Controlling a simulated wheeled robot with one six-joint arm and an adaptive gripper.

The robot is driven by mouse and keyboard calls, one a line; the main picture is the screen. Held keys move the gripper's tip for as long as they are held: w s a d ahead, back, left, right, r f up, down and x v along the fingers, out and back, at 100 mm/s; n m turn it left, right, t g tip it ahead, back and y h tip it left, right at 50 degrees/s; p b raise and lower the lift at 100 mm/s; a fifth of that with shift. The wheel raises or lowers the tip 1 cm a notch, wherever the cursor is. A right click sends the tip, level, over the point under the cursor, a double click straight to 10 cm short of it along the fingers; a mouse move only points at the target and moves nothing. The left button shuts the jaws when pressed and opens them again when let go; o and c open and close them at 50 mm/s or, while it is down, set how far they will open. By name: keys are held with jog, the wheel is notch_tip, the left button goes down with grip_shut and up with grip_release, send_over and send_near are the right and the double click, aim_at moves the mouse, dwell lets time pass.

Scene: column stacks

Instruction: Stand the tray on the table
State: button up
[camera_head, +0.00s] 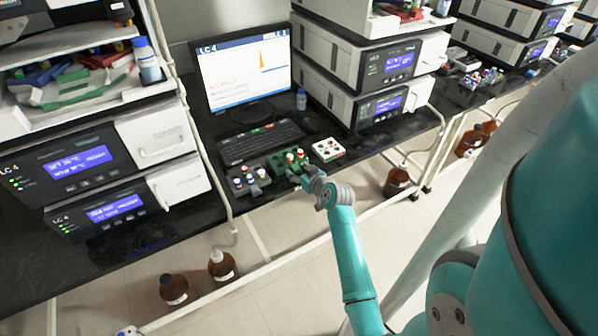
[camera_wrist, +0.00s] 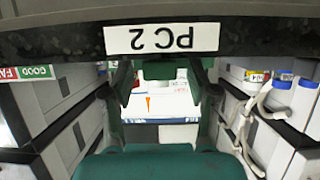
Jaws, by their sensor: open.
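A green tray (camera_head: 288,164) with several small vials stands on the black table (camera_head: 150,240) near its front edge. My gripper (camera_head: 312,178) is at the table's front edge, at the green tray's near right side. In the wrist view, which is upside down, my gripper (camera_wrist: 166,88) is open, and a green block, probably this tray (camera_wrist: 165,70), shows between its fingers just past the table edge. I cannot tell whether the fingers touch it. A grey tray (camera_head: 250,181) with vials stands to its left, and a white tray (camera_head: 327,150) to its right.
A keyboard (camera_head: 260,143) and a monitor (camera_head: 243,68) stand behind the trays. Instrument stacks (camera_head: 110,180) flank them left and right (camera_head: 385,65). Brown bottles (camera_head: 222,264) are on the floor below.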

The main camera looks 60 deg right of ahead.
jog(key=v, duration=1.2)
jog(key=s+a+f+n+y, duration=0.1)
jog(key=s+a+f, duration=0.2)
jog(key=a, duration=0.9)
jog(key=s+a+f+y, duration=0.1)
jog(key=s+a+f, duration=0.15)
jog(key=a, duration=1.05)
jog(key=s+a+r+n+t+y, duration=0.1)
jog(key=s+a+r+n+y, duration=0.1)
jog(key=s+a+r, duration=0.3)
jog(key=s+a+r+n+t+y, duration=0.2)
jog(key=s+a+r, duration=0.3)
jog(key=s+a, duration=0.4)
jog(key=shift+s+r+n+y, duration=0.4)
jog(key=shift+s+n+y, duration=0.15)
jog(key=shift+s, duration=0.3)
